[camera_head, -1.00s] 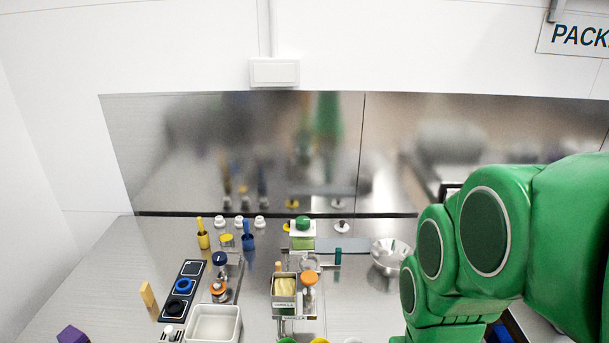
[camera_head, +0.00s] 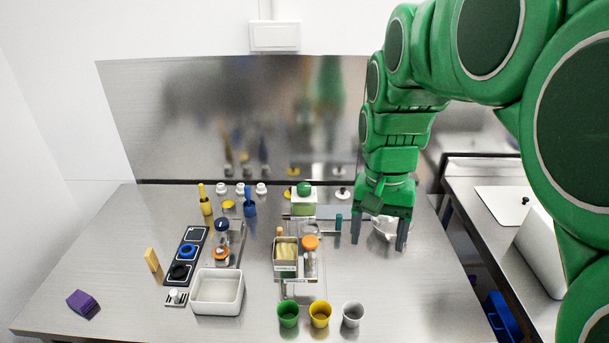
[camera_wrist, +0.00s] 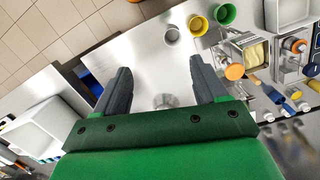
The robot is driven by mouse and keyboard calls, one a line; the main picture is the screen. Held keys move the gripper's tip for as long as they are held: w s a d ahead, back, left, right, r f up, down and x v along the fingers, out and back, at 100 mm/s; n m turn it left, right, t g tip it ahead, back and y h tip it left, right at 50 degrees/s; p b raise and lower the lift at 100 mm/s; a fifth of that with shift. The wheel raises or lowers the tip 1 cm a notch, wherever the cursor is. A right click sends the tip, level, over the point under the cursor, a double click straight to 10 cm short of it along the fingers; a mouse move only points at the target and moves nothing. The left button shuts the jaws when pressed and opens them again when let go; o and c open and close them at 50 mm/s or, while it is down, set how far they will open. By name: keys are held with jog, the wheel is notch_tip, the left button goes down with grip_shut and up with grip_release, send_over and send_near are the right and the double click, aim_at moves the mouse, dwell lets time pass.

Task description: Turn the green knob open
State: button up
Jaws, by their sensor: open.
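The green knob (camera_head: 304,188) sits on top of a small white and green unit (camera_head: 303,207) at the back middle of the steel table. I cannot pick out the knob surely in the wrist view. My gripper (camera_head: 379,243) points down over the right part of the table, to the right of the knob and apart from it. Its two dark fingers are spread and empty. It also shows in the wrist view (camera_wrist: 160,66), with bare steel between the fingers. A shiny metal bowl (camera_head: 384,232) is partly hidden behind the gripper.
A clear dispenser with an orange cap (camera_head: 310,243) stands in front of the knob's unit. Green (camera_head: 288,315), yellow (camera_head: 320,314) and grey (camera_head: 352,314) cups stand at the front. A white tray (camera_head: 218,309) and a black switch panel (camera_head: 187,256) are left. The table's front right is clear.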

jog(key=w+a+m, duration=0.1)
jog(key=w+a, duration=0.2)
jog(key=w, duration=0.6)
jog(key=w+a+m, duration=0.2)
jog(key=w, duration=0.8)
jog(key=m+t, duration=0.1)
jog(key=m, duration=0.2)
send_near(304, 186)
jog(key=shift+s+d+f, duration=0.1)
jog(key=shift+s+d, duration=0.35)
jog(key=shift+s, duration=0.05)
jog(key=shift+w+a+f, duration=0.3)
jog(key=shift+w+a, duration=0.05)
jog(key=shift+w, duration=0.2)
jog(key=shift+f, duration=3.85)
jog(key=c, duration=1.1)
jog(key=shift+o, duration=0.2)
